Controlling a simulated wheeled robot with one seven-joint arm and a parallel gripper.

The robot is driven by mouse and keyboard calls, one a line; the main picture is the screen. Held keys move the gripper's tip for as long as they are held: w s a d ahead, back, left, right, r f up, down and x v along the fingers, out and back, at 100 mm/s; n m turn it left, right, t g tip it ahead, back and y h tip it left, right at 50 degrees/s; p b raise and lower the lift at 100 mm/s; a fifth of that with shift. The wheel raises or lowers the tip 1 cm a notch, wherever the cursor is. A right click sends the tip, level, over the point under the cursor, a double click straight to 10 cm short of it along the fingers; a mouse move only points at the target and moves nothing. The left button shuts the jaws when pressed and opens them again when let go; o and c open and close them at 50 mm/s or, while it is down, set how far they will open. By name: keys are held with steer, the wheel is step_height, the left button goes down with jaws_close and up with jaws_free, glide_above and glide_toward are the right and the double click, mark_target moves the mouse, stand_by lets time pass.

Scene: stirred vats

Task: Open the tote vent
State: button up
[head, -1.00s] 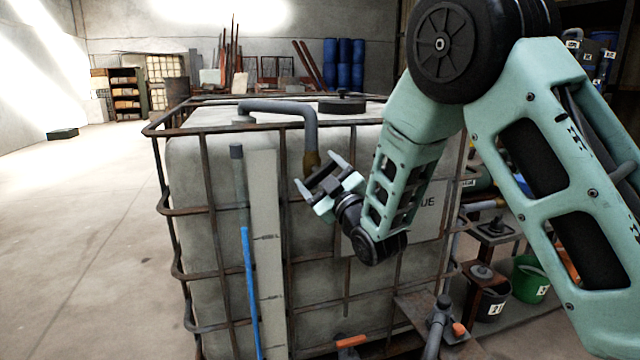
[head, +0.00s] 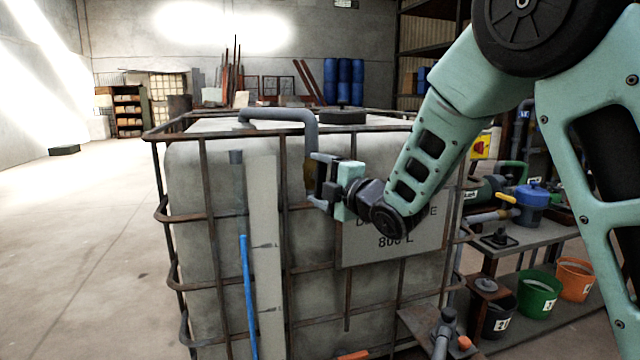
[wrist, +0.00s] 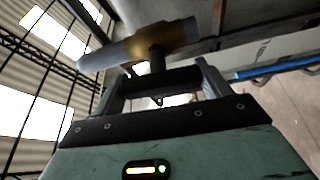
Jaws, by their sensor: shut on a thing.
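The tote (head: 225,190) is a large pale tank in a rusty cage. Its vent pipe (head: 285,113) is grey; it rises from the top and bends down over the front. A brass valve body (head: 309,174) sits low on the pipe, partly hidden by my gripper (head: 318,182). In the wrist view the brass body (wrist: 168,41) carries a dark stem and a black crossbar handle (wrist: 160,80). My gripper (wrist: 160,88) is shut on this handle, one finger at each end. Whether the valve is open or closed I cannot tell.
A sign (head: 390,245) is on the tote front, just below my wrist. A pale strip and a blue tube (head: 248,295) run down the front left. A bench (head: 500,248) with buckets stands at the right.

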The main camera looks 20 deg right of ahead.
steer(key=shift+n, duration=0.6)
steer(key=o, duration=1)
steer(key=shift+a, duration=0.1)
steer(key=shift+r+b+v, duration=0.1)
steer(key=shift+b+v, duration=1.6)
steer(key=shift+v, duration=2.65)
steer(key=shift+r+b+v, duration=0.15)
steer(key=shift+b+v, duration=1.55)
steer(key=shift+v, duration=2.65)
